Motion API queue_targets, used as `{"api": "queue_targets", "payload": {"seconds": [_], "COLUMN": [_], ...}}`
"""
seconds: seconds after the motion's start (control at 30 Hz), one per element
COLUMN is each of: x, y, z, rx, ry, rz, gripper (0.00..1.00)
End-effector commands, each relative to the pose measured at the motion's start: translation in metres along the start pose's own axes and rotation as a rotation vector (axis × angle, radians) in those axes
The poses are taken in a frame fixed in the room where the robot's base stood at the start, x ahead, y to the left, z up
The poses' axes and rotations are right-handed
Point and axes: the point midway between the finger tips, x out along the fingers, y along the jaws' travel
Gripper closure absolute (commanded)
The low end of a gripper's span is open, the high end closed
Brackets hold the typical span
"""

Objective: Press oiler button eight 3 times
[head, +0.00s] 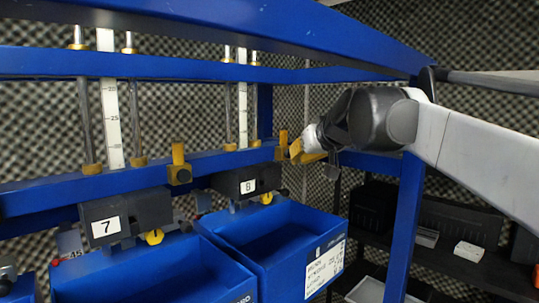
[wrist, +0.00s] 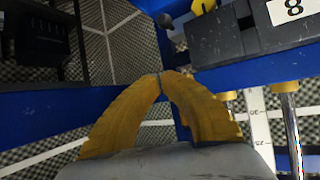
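Oiler eight is a dark box (head: 232,182) with a white "8" plate (head: 247,187), under the blue rail in the head view. A round yellow button (head: 266,198) sits at its lower right. In the wrist view, the plate (wrist: 290,9) and the yellow button (wrist: 203,6) show at the top edge, partly cut off. My gripper (head: 297,151), with yellow fingers, is right of and above the button, near the rail's right end. In the wrist view its fingertips (wrist: 160,76) meet with nothing between them. The gripper and the button look apart.
Oiler seven (head: 106,227) and its yellow button (head: 154,237) are at the left. A brass block (head: 282,144) on the blue rail (head: 225,159) stands close to my gripper. A blue bin (head: 318,252) lies below oiler eight. A blue post (head: 403,220) stands right.

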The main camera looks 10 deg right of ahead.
Motion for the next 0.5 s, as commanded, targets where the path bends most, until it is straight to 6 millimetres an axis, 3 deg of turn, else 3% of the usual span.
{"api": "queue_targets", "payload": {"seconds": [0.5], "x": [0.0035], "y": [-0.0022], "z": [-0.0021], "rx": [0.001], "ry": [0.0], "rz": [-0.001], "gripper": [1.0]}}
